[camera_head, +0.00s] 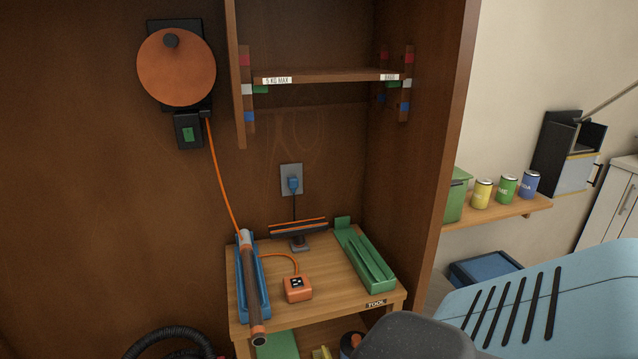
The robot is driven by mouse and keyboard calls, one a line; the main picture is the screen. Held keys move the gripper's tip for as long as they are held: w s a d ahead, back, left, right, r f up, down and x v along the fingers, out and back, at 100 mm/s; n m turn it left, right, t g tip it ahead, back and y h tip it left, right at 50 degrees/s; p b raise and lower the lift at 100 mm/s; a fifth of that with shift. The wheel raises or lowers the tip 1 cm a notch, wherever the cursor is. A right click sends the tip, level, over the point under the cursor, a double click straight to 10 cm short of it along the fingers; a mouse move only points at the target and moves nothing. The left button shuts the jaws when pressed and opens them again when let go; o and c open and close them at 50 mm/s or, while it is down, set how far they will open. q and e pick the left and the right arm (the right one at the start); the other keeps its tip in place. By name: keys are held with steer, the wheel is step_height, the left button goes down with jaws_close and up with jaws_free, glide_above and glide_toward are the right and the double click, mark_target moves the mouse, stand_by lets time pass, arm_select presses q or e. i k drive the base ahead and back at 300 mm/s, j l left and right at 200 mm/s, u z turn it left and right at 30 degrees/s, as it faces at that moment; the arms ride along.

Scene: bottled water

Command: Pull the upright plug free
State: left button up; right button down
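A blue plug (294,184) sits in a grey wall outlet (286,172) on the back panel of the wooden cabinet. A black cord (294,206) hangs from the plug toward a dark device with orange stripes (299,229) on the small wooden table. The lower end of the cord is partly hidden by the device. Neither of my grippers shows in the head view, so no gripper is seen at the plug.
The table (335,282) holds a blue tray (264,275) with a grey tube, an orange box (298,289) and a green tray (366,258). A shelf (335,75) hangs above the outlet. A light blue slotted panel (470,310) fills the lower right.

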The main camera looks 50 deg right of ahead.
mark_target(292, 181)
steer(key=z, duration=1.45)
steer(key=i+l, duration=0.15)
steer(key=l, duration=0.2)
steer(key=i+l+u, duration=0.1)
steer(key=l, duration=0.2)
steer(key=i+l, duration=0.2)
steer(key=l, duration=0.15)
steer(key=i+l, duration=0.15)
steer(key=l, duration=0.2)
steer(key=i+l+u, duration=0.1)
steer(key=l, duration=0.25)
steer(key=i+l, duration=0.15)
steer(key=l, duration=0.2)
